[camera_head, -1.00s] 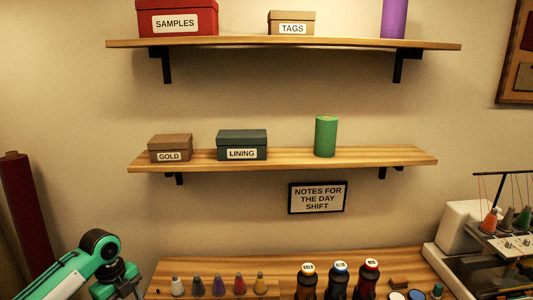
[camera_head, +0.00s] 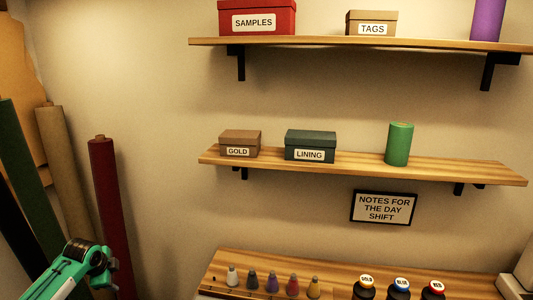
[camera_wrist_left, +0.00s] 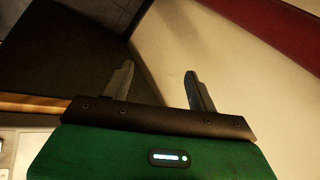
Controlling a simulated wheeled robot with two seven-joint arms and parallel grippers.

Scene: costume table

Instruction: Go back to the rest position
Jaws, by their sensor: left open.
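My left arm shows at the lower left of the head view as green and black links. In the left wrist view my left gripper (camera_wrist_left: 158,88) is open, its two grey fingers spread apart with nothing between them. A pale surface and a dark surface lie beyond the fingers. My right gripper does not show in either view.
A wooden table (camera_head: 240,262) with several small cones and bottles stands at the lower right. Fabric rolls, including a dark red roll (camera_head: 110,200), stand at the left near my arm. Two shelves hold boxes, among them the lining box (camera_head: 311,140), and a green cylinder (camera_head: 398,145).

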